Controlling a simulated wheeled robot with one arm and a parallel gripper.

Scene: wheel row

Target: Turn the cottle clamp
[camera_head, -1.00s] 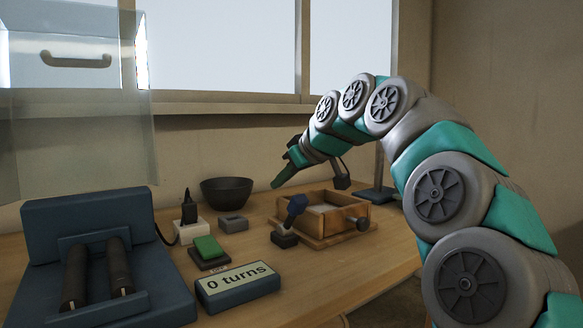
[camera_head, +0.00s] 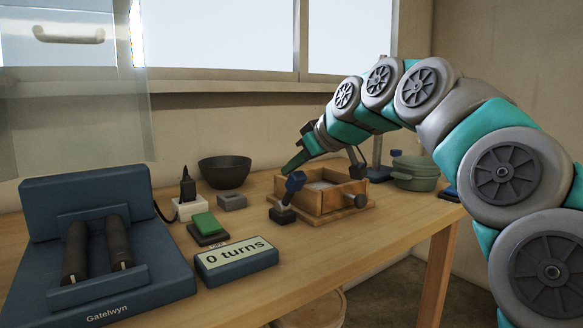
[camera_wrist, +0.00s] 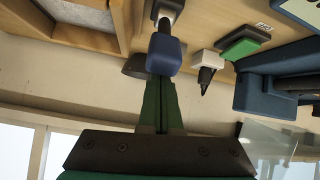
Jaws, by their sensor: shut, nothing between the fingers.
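A square wooden cottle frame (camera_head: 341,196) sits on a wooden board on the bench, with a pale surface inside. A lever with a blue block end (camera_head: 295,181) and a dark base stands at its left front corner. I cannot tell which of these is the clamp's handle. My gripper (camera_head: 286,170) has green fingers, shut and empty, just above and left of the blue end. In the wrist view, the blue end (camera_wrist: 165,54) is just beyond the fingertips; contact is unclear.
A display (camera_head: 236,262) reads "0 turns". Behind it are a green button (camera_head: 205,223), a white socket with a black plug (camera_head: 188,205), a grey block (camera_head: 232,202) and a dark bowl (camera_head: 224,172). A blue two-roller machine (camera_head: 105,250) stands left. A green pot (camera_head: 414,172) is back right.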

